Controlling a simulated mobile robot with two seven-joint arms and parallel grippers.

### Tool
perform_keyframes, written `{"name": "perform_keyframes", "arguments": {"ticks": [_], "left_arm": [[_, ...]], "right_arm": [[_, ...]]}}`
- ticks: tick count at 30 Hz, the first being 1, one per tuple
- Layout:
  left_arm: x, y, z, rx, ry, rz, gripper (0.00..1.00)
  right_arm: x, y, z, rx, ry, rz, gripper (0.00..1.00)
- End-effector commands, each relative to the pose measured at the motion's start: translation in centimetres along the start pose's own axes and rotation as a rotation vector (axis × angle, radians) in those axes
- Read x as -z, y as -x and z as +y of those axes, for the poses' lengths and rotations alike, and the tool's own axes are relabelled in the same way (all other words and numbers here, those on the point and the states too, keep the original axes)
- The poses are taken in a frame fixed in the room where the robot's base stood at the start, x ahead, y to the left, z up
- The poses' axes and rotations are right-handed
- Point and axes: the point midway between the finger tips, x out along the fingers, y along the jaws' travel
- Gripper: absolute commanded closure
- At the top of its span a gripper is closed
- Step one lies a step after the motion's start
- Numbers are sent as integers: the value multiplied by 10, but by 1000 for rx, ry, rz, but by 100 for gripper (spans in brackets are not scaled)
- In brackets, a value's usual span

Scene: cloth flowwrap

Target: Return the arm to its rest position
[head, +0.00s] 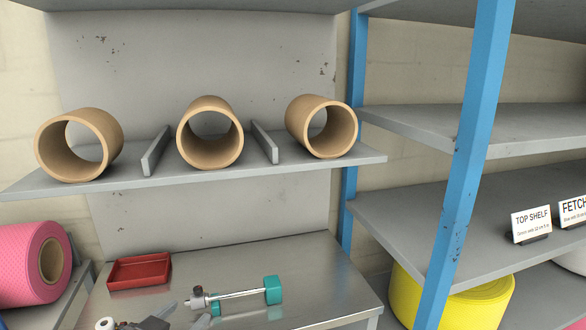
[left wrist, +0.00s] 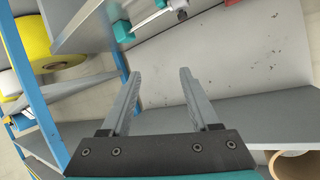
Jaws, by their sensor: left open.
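My left gripper (head: 184,315) shows at the bottom edge of the head view, low over the metal table, with most of the arm cut off. In the left wrist view the same gripper (left wrist: 159,78) is open, with nothing between its two grey fingers. A grey back panel and shelf lie beyond the fingers there. My right gripper is in neither view.
Three cardboard tubes (head: 210,132) stand on the upper shelf (head: 240,173), split by dividers. The metal table (head: 325,270) holds a red tray (head: 139,271) and a teal-ended tool (head: 272,289). A blue post (head: 470,140), pink roll (head: 30,265) and yellow roll (head: 485,305) flank it.

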Motion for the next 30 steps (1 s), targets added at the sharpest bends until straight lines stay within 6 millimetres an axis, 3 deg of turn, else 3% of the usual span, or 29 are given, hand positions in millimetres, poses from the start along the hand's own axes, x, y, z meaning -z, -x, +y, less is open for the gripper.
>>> {"name": "perform_keyframes", "arguments": {"ticks": [1,6,9,14,23,30], "left_arm": [[-38,6,15,-19,31,-116,38],[-133,43,52,-60,98,-449,38],[-175,70,71,-82,128,-612,38],[-226,121,99,-117,172,-849,38],[-288,80,114,-126,165,-886,38],[-362,54,134,-138,159,-920,38]], "right_arm": [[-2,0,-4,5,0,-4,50],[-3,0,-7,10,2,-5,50],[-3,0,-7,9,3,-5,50],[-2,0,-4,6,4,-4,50],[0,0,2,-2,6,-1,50],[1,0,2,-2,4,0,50]]}}
